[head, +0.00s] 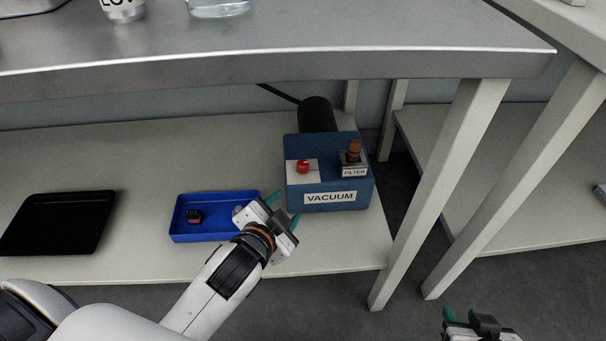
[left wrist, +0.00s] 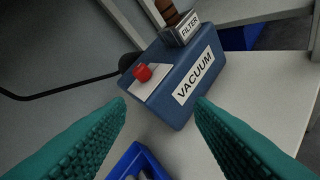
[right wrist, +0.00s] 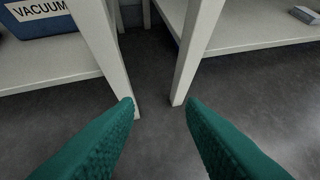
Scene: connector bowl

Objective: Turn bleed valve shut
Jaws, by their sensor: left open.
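A blue box labelled VACUUM (head: 330,185) stands on the lower shelf under the steel table. A red knob (head: 303,167) sits on its white top plate, and it also shows in the left wrist view (left wrist: 142,72). A brown ribbed piece (head: 354,152) stands upright on the FILTER block (head: 353,171). I cannot tell for sure which of these is the bleed valve. My left gripper (head: 286,207) is open and empty at the box's front left, with the red knob ahead of its fingers. My right gripper (head: 462,315) is open and empty, low at the right.
A blue tray (head: 181,228) with small parts lies just left of my left gripper. A black tray (head: 55,222) lies at the far left. The steel tabletop (head: 300,66) overhangs the shelf. Table legs (head: 440,180) stand between the box and my right gripper.

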